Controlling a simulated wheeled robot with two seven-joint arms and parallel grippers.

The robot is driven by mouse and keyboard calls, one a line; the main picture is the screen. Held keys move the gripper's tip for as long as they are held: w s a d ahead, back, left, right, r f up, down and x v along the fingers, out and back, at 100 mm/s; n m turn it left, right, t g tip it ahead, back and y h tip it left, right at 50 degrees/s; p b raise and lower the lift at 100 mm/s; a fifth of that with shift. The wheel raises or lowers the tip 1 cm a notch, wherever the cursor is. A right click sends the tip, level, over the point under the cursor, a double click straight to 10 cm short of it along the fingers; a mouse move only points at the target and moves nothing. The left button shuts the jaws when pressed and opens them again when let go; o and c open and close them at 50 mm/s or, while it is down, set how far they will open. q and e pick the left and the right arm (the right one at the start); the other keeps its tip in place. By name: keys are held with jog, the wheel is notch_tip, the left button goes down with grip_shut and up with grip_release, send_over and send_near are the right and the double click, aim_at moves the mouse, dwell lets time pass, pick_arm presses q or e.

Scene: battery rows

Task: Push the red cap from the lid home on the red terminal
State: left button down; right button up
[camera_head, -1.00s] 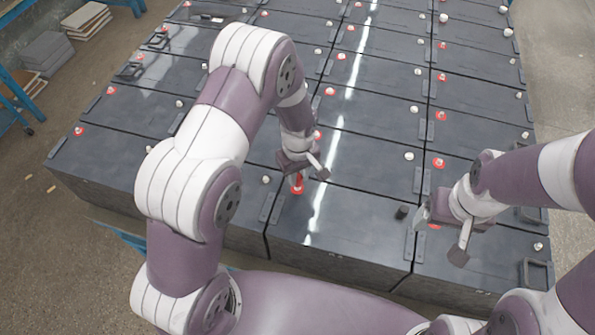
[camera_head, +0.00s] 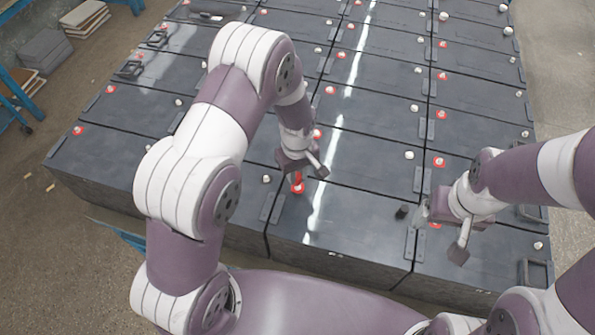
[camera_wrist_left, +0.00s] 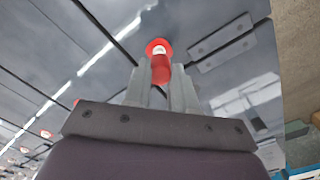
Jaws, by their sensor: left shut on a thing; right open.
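My left gripper (camera_head: 300,174) is shut on the red cap (camera_wrist_left: 161,72), which sits between its fingertips in the left wrist view. Just beyond the cap, the red terminal shows as a pale post with a red ring (camera_wrist_left: 157,45). Pale metal shows between cap and ring; I cannot tell whether cap and post touch. My right gripper (camera_head: 437,236) is open over the lid to the right.
A small black cap (camera_head: 402,212) stands on the lid, left of my right gripper. Rows of dark batteries with red-ringed and pale terminals fill the bench. A black handle (camera_head: 537,272) stands at the front right.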

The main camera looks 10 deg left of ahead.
pick_arm(q)
jog(key=shift+d, duration=0.1)
jog(key=shift+f, duration=0.1)
jog(key=shift+f+b, duration=0.4)
jog(key=shift+f, duration=0.05)
jog(key=shift+f, duration=0.1)
dwell(0.4)
jog(key=shift+f+b, duration=0.3)
jog(key=shift+s+f+b, duration=0.1)
jog(key=shift+f+b, duration=0.2)
jog(key=shift+f, duration=0.15)
dwell(0.7)
jog(key=shift+c, duration=1.9)
grip_release()
